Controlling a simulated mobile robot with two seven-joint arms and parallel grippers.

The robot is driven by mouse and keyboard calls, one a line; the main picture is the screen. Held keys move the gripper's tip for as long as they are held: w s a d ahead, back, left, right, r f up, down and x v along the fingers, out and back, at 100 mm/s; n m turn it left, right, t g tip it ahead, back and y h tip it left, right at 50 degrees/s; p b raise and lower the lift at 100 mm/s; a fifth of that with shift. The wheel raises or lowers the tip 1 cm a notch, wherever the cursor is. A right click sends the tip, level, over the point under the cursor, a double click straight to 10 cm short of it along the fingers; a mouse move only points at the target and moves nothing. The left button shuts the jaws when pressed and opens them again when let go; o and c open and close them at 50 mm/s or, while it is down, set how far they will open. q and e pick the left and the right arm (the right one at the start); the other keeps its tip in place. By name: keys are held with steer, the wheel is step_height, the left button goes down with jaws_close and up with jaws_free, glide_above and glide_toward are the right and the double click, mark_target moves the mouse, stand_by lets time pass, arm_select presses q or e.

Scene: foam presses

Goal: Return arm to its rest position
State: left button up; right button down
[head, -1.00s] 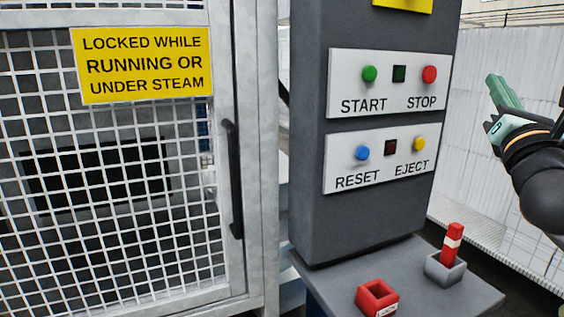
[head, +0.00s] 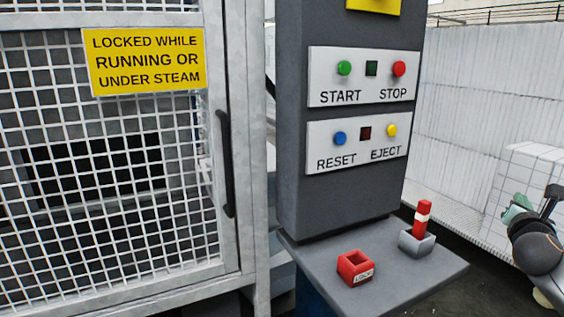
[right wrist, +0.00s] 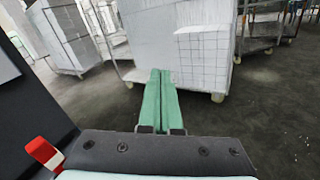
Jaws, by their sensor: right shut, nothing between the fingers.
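My right gripper (head: 516,207) is at the right edge of the head view, to the right of the control post and apart from it. In the right wrist view its two green fingers (right wrist: 159,100) are together with nothing between them. My left gripper is in neither view. The grey control post (head: 345,215) carries START, STOP, RESET and EJECT buttons on two white plates. Its shelf (head: 330,255) holds a red box (head: 355,268) and a grey holder (head: 416,245) with a red and white peg (head: 422,218) standing in it.
A mesh door (head: 110,220) with a yellow sign (head: 146,61) and a black handle (head: 226,165) is on the left and looks shut. White-wrapped cage trolleys (right wrist: 185,50) stand beyond the gripper. The dark floor (right wrist: 262,110) around the gripper is largely open.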

steer(key=s+d+f+m+g+h, duration=0.1)
steer(key=s+d+f+g, duration=0.25)
steer(key=d+f, duration=0.4)
steer(key=s+d+f+m+g, duration=0.1)
steer(key=s+d+f+g, duration=0.3)
steer(key=f, duration=0.6)
steer(key=w+a+r+m+t+y, duration=0.4)
steer(key=w+a+m+t+y, duration=0.35)
steer(key=m, duration=1.05)
steer(key=s+a+f+g+y, duration=0.1)
steer(key=s+a+f, duration=0.2)
steer(key=a+f, duration=0.55)
steer(key=s+a+f+y, duration=0.1)
steer(key=s+a+f, duration=0.2)
steer(key=a+f, duration=0.55)
steer(key=s+a+f+m+g+y, duration=0.1)
steer(key=s+a+f+y, duration=0.1)
steer(key=s+a+f, duration=0.45)
steer(key=s+a+f+m+g+y, duration=0.1)
steer(key=s+a+f+g, duration=0.15)
steer(key=s+a, duration=0.65)
steer(key=s+a+f+y, duration=0.2)
steer(key=s+a+f, duration=0.35)
steer(key=a, duration=0.45)
step_height(320, 180, up, 8)
steer(key=s+d+m+p, duration=0.1)
steer(key=s+p, duration=0.1)
steer(key=p, duration=0.6)
steer(key=shift+s+p, duration=0.35)
steer(key=shift+p, duration=0.05)
